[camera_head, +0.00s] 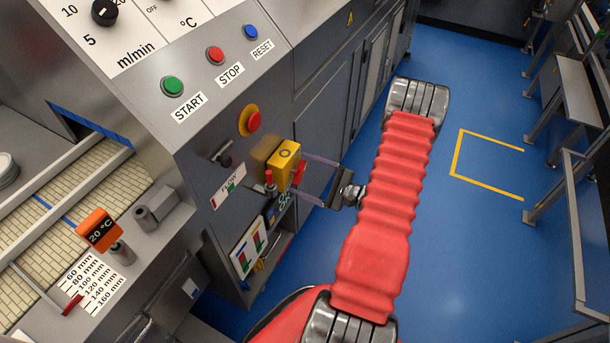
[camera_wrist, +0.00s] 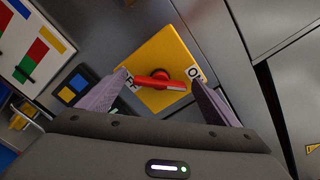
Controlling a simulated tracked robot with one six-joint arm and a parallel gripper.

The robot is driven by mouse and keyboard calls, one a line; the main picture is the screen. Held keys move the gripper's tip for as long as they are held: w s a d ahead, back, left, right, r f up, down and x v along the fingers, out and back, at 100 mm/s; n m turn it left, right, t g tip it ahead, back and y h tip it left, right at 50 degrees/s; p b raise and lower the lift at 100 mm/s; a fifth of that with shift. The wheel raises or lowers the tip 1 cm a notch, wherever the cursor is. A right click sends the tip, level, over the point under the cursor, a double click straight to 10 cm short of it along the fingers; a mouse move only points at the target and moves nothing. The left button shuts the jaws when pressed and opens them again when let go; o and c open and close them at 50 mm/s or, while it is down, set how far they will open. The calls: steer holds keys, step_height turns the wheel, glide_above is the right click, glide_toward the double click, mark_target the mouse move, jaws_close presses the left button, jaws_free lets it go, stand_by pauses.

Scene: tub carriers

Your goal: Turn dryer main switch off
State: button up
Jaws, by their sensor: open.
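The dryer main switch is a yellow plate or box (camera_head: 284,155) on the machine's front, with a red handle (camera_head: 299,176). In the wrist view the yellow plate (camera_wrist: 158,50) is tilted, and the red handle (camera_wrist: 160,80) lies nearly level across it. A label at its right looks like ON; one at its left is partly covered by a finger and hard to read. My gripper (camera_wrist: 159,79) is open, with one finger at each end of the handle. In the head view my gripper (camera_head: 301,172) is close before the switch. Contact cannot be told.
Above the switch are a red emergency button (camera_head: 254,121) and START (camera_head: 172,86), STOP (camera_head: 215,55) and RESET (camera_head: 250,31) buttons. Blue floor (camera_head: 470,240) is clear at right, with metal racks (camera_head: 575,95) beyond.

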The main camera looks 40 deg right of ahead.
steer(key=c, duration=1.1)
steer(key=shift+o, duration=0.2)
steer(key=shift+m, duration=0.3)
steer(key=m, duration=0.8)
steer(key=shift+d, duration=0.1)
steer(key=o, duration=1.1)
steer(key=shift+c, duration=0.2)
